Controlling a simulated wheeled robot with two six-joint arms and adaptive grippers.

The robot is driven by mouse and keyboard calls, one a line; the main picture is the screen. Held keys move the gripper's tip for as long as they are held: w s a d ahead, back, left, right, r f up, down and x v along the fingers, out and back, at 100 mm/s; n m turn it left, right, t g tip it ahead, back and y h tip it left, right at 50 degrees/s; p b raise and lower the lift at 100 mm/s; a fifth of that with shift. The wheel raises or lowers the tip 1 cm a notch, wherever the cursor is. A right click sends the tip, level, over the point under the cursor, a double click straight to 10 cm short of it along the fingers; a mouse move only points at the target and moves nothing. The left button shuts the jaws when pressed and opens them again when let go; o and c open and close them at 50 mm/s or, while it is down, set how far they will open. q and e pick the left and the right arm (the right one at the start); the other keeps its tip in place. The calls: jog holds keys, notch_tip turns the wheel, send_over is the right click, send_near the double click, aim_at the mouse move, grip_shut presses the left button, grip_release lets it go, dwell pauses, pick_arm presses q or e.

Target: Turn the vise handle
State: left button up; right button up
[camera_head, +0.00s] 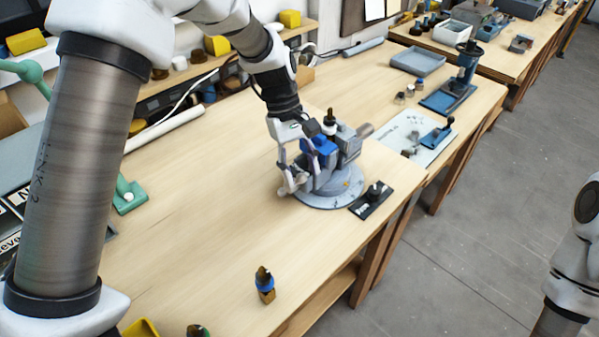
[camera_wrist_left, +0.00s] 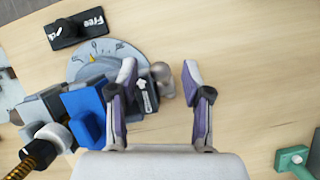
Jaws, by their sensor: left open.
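The vise (camera_head: 335,165) stands on a round grey base with a dial (camera_head: 330,198) on the wooden bench. It has grey and blue blocks, and a dark upright part (camera_head: 329,122) sits on top. My left gripper (camera_head: 286,182) is at the vise's left side. In the left wrist view its open fingers (camera_wrist_left: 160,72) point towards the bench, with a rounded grey piece (camera_wrist_left: 163,80), possibly the handle's end, between them. Whether they touch it I cannot tell. The vise's blue block (camera_wrist_left: 86,112) lies left of the fingers there. My right gripper is out of view.
A black plate with a small lever (camera_head: 373,198), lettered "Free" in the wrist view, lies beside the vise base. A small orange and blue part (camera_head: 264,284) stands near the front edge. A white mat (camera_head: 415,125) and blue press (camera_head: 460,85) lie beyond. The left bench is mostly clear.

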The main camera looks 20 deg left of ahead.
pick_arm(q)
jog(key=shift+x, duration=1.2)
jog(key=shift+w+a+f, duration=0.2)
jog(key=shift+a+f, duration=0.1)
jog(key=shift+f, duration=0.05)
jog(key=shift+s, duration=0.1)
jog(key=shift+d+r, duration=0.1)
jog(key=shift+d, duration=0.05)
grip_shut()
